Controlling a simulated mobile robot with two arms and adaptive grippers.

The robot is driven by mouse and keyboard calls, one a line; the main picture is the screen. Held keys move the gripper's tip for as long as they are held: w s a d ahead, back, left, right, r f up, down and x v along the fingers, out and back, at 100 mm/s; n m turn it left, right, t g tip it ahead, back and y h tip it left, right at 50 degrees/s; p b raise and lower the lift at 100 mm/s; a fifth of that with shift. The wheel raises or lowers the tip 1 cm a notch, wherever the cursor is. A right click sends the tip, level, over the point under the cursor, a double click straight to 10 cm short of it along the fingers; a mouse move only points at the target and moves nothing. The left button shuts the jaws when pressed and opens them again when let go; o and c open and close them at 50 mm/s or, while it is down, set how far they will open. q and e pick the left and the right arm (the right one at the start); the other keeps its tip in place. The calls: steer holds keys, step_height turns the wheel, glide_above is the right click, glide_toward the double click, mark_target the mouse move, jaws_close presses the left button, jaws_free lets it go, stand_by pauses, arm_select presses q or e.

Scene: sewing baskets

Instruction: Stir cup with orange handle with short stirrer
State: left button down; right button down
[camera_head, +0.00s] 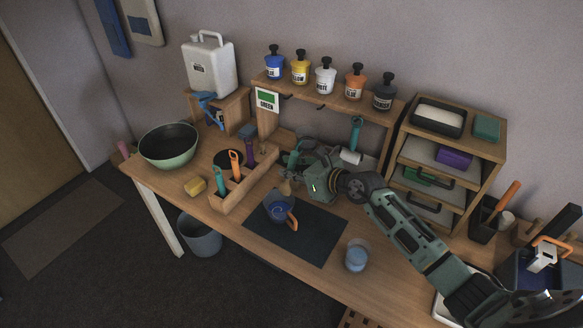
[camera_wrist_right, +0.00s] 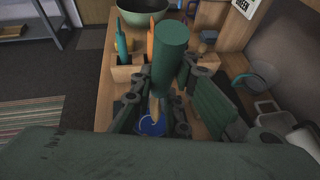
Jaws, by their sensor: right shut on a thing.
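The dark blue cup with the orange handle (camera_head: 280,211) stands upright on a dark mat (camera_head: 318,237), its handle toward the front right. It also shows below the gripper in the right wrist view (camera_wrist_right: 152,126). My right gripper (camera_head: 293,170) is shut on a stirrer with a green handle (camera_wrist_right: 171,50). The stirrer points down, and its pale wooden end (camera_head: 285,187) is at the cup's back rim in the head view. I cannot tell whether the tip is inside the cup. The fingers hide the stirrer's middle. My left gripper is not in view.
A wooden rack (camera_head: 226,203) with orange, teal and purple handled tools stands left of the cup. A clear cup with blue contents (camera_head: 356,255) stands right of the mat. A yellow sponge (camera_head: 195,186) and green bowl (camera_head: 169,146) are farther left. Drawers (camera_head: 440,165) stand behind my right arm.

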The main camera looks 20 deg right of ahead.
mark_target(284, 194)
steer(key=shift+w+a+f+b, duration=0.1)
steer(key=shift+w+f+b, duration=0.05)
steer(key=shift+f+b, duration=1.15)
steer(key=shift+f, duration=0.3)
steer(key=shift+w+a+f+b, duration=0.15)
steer(key=shift+w+f+b, duration=0.05)
steer(key=shift+f+b, duration=0.45)
steer(key=shift+w+a+f+b, duration=0.2)
steer(key=shift+f+b, duration=0.6)
steer(key=shift+f, duration=0.3)
steer(key=shift+w+a+f+b, duration=0.1)
steer(key=shift+w+f+b, duration=0.05)
steer(key=shift+f+b, duration=0.8)
steer(key=shift+w+a+f+b, duration=0.2)
steer(key=shift+f+b, duration=0.5)
steer(key=shift+f, duration=0.5)
